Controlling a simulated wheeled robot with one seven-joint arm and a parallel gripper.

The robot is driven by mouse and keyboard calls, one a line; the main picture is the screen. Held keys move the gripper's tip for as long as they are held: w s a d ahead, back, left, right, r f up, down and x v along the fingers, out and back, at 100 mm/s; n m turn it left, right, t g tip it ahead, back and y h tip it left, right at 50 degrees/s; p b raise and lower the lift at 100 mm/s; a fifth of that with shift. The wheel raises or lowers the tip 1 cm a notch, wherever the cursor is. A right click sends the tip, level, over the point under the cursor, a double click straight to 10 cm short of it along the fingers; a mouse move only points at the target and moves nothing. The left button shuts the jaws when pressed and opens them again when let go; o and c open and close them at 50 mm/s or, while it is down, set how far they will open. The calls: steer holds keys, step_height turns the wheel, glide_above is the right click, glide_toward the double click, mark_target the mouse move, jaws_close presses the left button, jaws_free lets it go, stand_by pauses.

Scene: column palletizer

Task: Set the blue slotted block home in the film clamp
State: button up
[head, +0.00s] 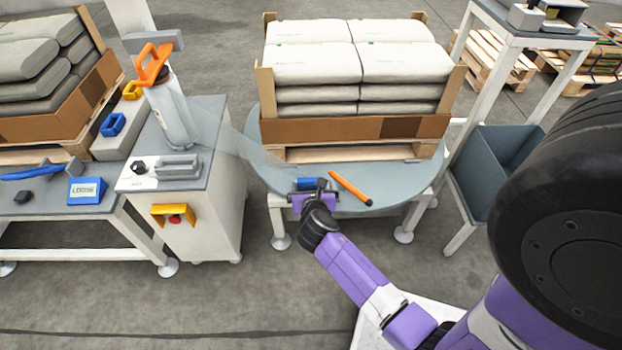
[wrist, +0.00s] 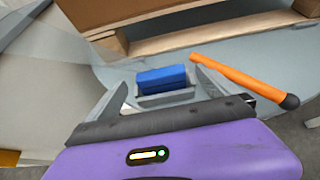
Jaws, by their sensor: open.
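The blue slotted block (wrist: 165,80) is at the edge of the round grey turntable (head: 375,190). In the wrist view it is at a small grey holder (wrist: 168,98), which looks like the film clamp. I cannot tell how deep the block sits in it, and its slot is not clear. In the head view the blue block (head: 309,183) shows just beyond my gripper (head: 312,192). My gripper is open, and in the wrist view its grey fingers (wrist: 160,90) stand on either side of the block and holder, with gaps visible.
An orange bar with a dark end (head: 350,187) lies right of the block, close to my right finger. A pallet with stacked sacks (head: 360,65) stands behind on the turntable. A control cabinet (head: 185,205) is at left, a grey bin (head: 495,175) at right.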

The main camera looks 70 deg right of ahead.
steer(key=s+a+r+m+t+y+p, duration=0.1)
steer(key=s+a+r+m+t+y, duration=0.15)
steer(key=a, duration=0.65)
steer(key=s+a+r+m+t+y, duration=0.2)
steer(key=s+a+m, duration=0.15)
steer(key=a, duration=0.55)
steer(key=s+a+r+m+t+y+p, duration=0.1)
steer(key=s+a+r+m+t+y, duration=0.2)
steer(key=a, duration=0.6)
steer(key=s+a+r+m+t+y, duration=0.1)
steer(key=s+a+r+m+y, duration=0.1)
steer(key=r+m, duration=0.4)
steer(key=s+a+r+m+t+y, duration=0.1)
steer(key=s+a+r+m, duration=0.3)
steer(key=r, duration=0.6)
steer(key=a+m, duration=0.2)
steer(key=m, duration=0.1)
steer(key=shift+s+a+r+m+t+y, duration=0.2)
steer(key=shift+r+m+t+y, duration=0.05)
steer(key=shift+m+t+y, duration=0.1)
step_height(320, 180, up, 16)
steer(key=p, duration=1.5)
steer(key=shift+p, duration=0.35)
